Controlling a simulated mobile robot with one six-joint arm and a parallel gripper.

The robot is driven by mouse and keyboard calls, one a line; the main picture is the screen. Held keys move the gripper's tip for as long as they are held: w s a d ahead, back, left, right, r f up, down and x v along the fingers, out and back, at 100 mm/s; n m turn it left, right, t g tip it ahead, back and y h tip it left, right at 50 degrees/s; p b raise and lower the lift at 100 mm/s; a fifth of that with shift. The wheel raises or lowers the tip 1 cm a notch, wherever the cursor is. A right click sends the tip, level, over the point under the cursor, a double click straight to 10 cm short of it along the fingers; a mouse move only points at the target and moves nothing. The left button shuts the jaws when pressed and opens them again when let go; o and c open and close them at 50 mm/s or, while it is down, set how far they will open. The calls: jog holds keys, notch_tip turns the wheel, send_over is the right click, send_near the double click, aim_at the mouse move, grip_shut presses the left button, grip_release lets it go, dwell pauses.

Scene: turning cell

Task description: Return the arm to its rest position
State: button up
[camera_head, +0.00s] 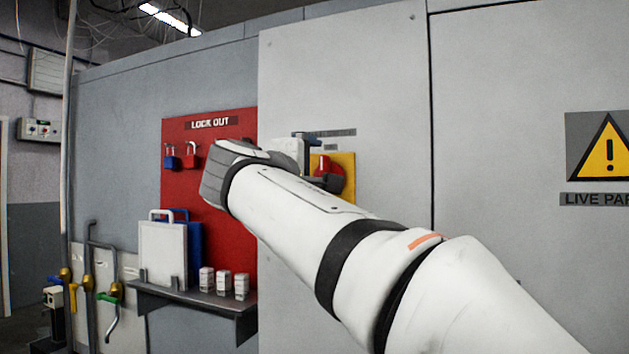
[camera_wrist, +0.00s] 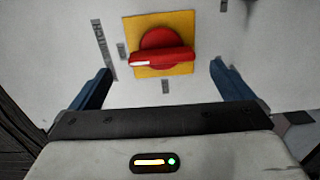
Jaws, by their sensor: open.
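My arm reaches from the lower right of the head view to the grey cabinet. My gripper (camera_head: 308,146) is in front of the red rotary switch (camera_head: 330,174) on its yellow plate (camera_head: 348,163) and partly covers it. In the wrist view my gripper (camera_wrist: 160,68) is open, with one blue finger on each side of the red switch (camera_wrist: 160,50). The switch handle lies roughly crosswise, with a white mark at its left end. The yellow plate also shows in the wrist view (camera_wrist: 138,22).
A red lockout board (camera_head: 225,230) with a blue padlock (camera_head: 170,162) and a red padlock (camera_head: 190,160) is left of my gripper. Below it, a shelf (camera_head: 200,298) holds white blocks (camera_head: 223,283) and a white clipboard-like panel (camera_head: 163,252). The cabinet front (camera_head: 520,90) is flat at right.

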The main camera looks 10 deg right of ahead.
jog(key=shift+s+a, duration=0.2)
jog(key=shift+s, duration=0.1)
jog(key=s+d+f+m+g+y+p, duration=0.2)
jog(key=s+d+f+g+p, duration=0.15)
jog(key=f, duration=0.65)
jog(key=s+d+f+m+g+y+p, duration=0.1)
jog(key=s+d+f+g+y+p, duration=0.2)
jog(key=f, duration=0.7)
jog(key=s+a+f+m+g+y+p, duration=0.2)
jog(key=s+f+m, duration=0.1)
jog(key=s+f, duration=0.5)
jog(key=s+a+f+m+g+y+p, duration=0.1)
jog(key=s+f+m+g+y+p, duration=0.2)
jog(key=s+f, duration=0.5)
jog(key=shift+a+f+m+y+p, duration=0.3)
jog(key=shift+a+f+m+p, duration=0.05)
jog(key=shift+f+m, duration=0.4)
jog(key=shift+g, duration=0.25)
